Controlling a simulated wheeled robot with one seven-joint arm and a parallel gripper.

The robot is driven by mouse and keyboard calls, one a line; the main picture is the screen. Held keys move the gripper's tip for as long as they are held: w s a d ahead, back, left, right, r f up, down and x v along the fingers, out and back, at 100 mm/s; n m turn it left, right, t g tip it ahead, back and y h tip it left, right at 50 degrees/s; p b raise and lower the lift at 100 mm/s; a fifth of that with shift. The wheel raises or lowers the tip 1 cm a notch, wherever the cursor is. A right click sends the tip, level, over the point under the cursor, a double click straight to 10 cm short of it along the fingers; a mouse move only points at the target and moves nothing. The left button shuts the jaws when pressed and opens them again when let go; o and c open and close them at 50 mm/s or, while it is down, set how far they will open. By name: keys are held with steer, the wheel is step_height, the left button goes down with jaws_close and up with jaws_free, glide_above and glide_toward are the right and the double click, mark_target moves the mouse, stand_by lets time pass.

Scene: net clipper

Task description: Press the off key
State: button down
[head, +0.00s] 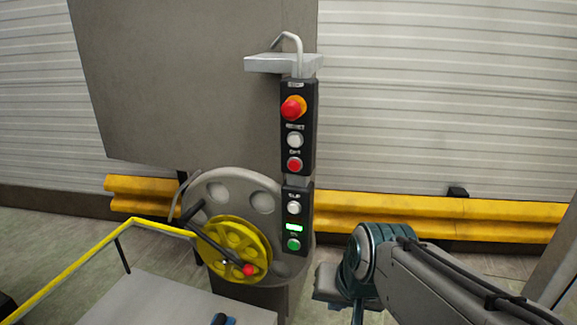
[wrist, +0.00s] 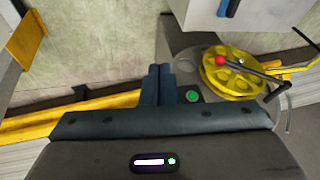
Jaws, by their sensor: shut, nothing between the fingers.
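The off key appears to be the flat red button (head: 294,165) low on the upper black panel (head: 311,130), below a white button (head: 295,140); its small label is blurred. My gripper (wrist: 158,68) is shut and empty, its two fingers side by side in the wrist view. In the head view the gripper is low and right of the panels, clearly below the red button and apart from it. In the wrist view a green button (wrist: 192,96) shows just right of the fingers; I cannot make out the red button there.
A red mushroom knob (head: 293,107) tops the column. The lower panel (head: 306,222) has a white and a green button. A yellow handwheel (head: 232,248) with a red-knobbed crank stands left. Yellow rails (head: 420,206) run behind. Space right of the panels is open.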

steer(key=w+a+r+m+t+y, duration=0.1)
steer(key=w+a+r+m+t, duration=0.3)
steer(key=w+r+m, duration=0.3)
steer(key=w+a+r+m+t+y+b, duration=0.1)
steer(key=w+a+r+m+t, duration=0.3)
steer(key=w+a+r+m, duration=0.1)
steer(key=w+r+m, duration=0.1)
steer(key=w+m, duration=0.1)
steer(key=m, duration=0.1)
steer(key=shift+w+r+m+y, duration=0.15)
steer(key=shift+r+m+y, duration=0.15)
steer(key=shift+r+y, duration=0.1)
steer(key=shift+w+f, duration=0.1)
steer(key=b, duration=0.3)
glide_toward(294, 171)
steer(key=shift+w+a+f, duration=0.4)
steer(key=shift+w+a, duration=0.2)
steer(key=shift+w, duration=0.15)
steer(key=shift+w+a+f, duration=0.35)
steer(key=shift+w+a, duration=0.2)
steer(key=shift+w, duration=0.2)
steer(key=shift+w+a+f, duration=0.4)
steer(key=shift+w+a, duration=0.2)
steer(key=shift+w, duration=0.1)
steer(key=shift+w+d, duration=0.15)
steer(key=shift+w, duration=0.2)
